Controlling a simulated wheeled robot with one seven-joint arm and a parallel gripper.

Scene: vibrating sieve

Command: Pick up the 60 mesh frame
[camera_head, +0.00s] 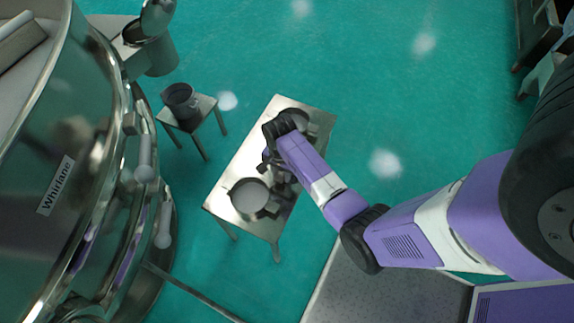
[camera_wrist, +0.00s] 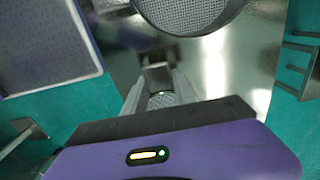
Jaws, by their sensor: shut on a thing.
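Two round metal frames stand on the steel table (camera_head: 242,160). The near one (camera_head: 248,196), with a pale mesh surface, is at the table's lower left. The other (camera_head: 318,117) is at the far end, partly covered by my arm. I cannot read any mesh number. My gripper (camera_head: 274,163) is low over the table, between the two. In the wrist view the gripper (camera_wrist: 160,97) is shut on a small metal part, seemingly the handle of the mesh frame (camera_wrist: 188,12) just above it. The exact contact is hard to see.
A small stool (camera_head: 208,108) with a dark pot (camera_head: 181,100) stands left of the table. The large steel Whirlane machine (camera_head: 85,150) fills the left side. Green floor beyond and right of the table is clear.

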